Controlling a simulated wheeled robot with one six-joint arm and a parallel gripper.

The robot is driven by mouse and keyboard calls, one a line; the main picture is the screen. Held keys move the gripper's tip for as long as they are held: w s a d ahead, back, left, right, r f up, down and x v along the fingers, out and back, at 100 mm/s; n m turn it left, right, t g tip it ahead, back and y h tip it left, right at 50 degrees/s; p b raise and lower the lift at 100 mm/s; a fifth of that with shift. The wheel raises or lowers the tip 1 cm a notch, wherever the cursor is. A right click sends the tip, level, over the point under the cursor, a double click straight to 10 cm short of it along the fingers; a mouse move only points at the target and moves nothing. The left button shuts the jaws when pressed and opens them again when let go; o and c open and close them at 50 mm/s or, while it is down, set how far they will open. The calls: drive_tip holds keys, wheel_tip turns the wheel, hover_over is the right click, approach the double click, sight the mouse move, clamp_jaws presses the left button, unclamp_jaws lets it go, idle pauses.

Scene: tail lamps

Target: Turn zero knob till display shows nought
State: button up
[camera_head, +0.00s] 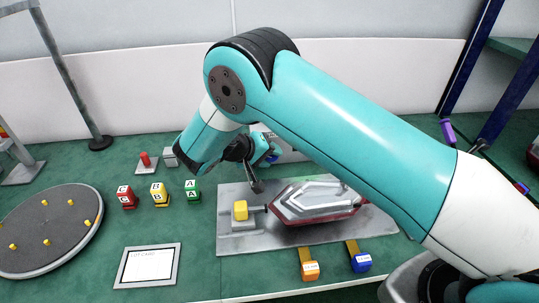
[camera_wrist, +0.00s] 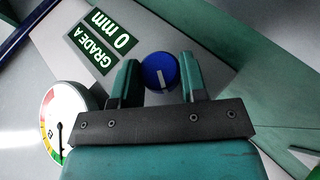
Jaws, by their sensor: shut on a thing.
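The zero knob (camera_wrist: 160,72) is blue and round with a white pointer line. It sits between the two fingers of my gripper (camera_wrist: 157,80) in the wrist view, and the fingers are shut on it. The dark green display (camera_wrist: 104,40) appears rotated in that view and reads "GRADE A" and "0 mm". A round dial (camera_wrist: 64,122) with coloured bands and a dark needle is at the left of the wrist view, partly hidden by my gripper. In the head view my gripper (camera_head: 256,168) is at the back of the bench, and my arm hides most of the gauge box.
A round turntable (camera_head: 45,228) and a white card (camera_head: 148,265) are nearer the left.

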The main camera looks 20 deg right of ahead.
drive_tip(key=o, duration=0.9)
drive_tip(key=p+v, duration=0.1)
drive_tip(key=v, duration=1.6)
drive_tip(key=shift+a+r, duration=0.15)
